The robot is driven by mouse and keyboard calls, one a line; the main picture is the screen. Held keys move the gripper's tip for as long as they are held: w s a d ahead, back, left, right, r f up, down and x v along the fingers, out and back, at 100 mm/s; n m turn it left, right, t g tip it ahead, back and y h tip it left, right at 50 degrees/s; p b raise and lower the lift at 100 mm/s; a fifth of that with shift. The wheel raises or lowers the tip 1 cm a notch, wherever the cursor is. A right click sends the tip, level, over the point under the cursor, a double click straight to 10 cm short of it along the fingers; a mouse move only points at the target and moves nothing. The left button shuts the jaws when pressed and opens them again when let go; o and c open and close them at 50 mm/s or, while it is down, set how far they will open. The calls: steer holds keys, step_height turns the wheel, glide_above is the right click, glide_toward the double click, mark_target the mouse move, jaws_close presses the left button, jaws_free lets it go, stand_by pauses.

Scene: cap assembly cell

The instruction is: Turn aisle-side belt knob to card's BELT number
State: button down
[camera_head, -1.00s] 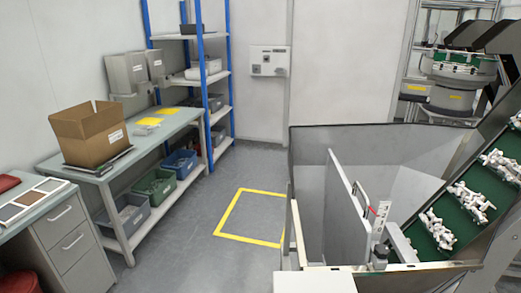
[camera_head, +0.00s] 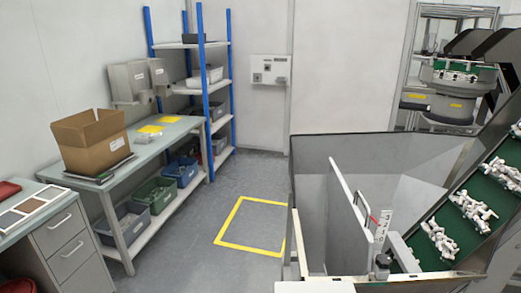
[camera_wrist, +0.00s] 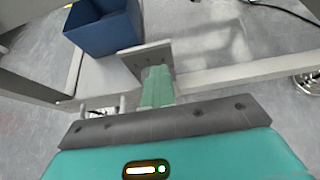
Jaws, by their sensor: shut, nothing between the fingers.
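No belt knob can be picked out for certain, and no BELT number is legible. A pale control box (camera_head: 269,69) with small dark fittings hangs on the back wall. By the hopper, a small dark knob-like part (camera_head: 382,261) stands below a white marked strip (camera_head: 383,224) with a red piece beside it; its markings are too small to read. My gripper (camera_wrist: 157,85) shows only in the wrist view, shut and empty, with a blue bin beyond it. It touches no knob in view.
A steel hopper (camera_head: 345,150) and a green belt (camera_head: 455,222) carrying white parts fill the right. A bench (camera_head: 170,137) with a cardboard box (camera_head: 92,143) and bins below stands left. A blue bin (camera_wrist: 103,30) and pale frame bars lie beyond my gripper. Floor around the yellow outline (camera_head: 225,222) is clear.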

steer(key=shift+a, duration=0.1)
steer(key=s, duration=0.6)
steer(key=shift+r, duration=0.4)
steer(key=shift+s, duration=0.15)
stand_by(0.3)
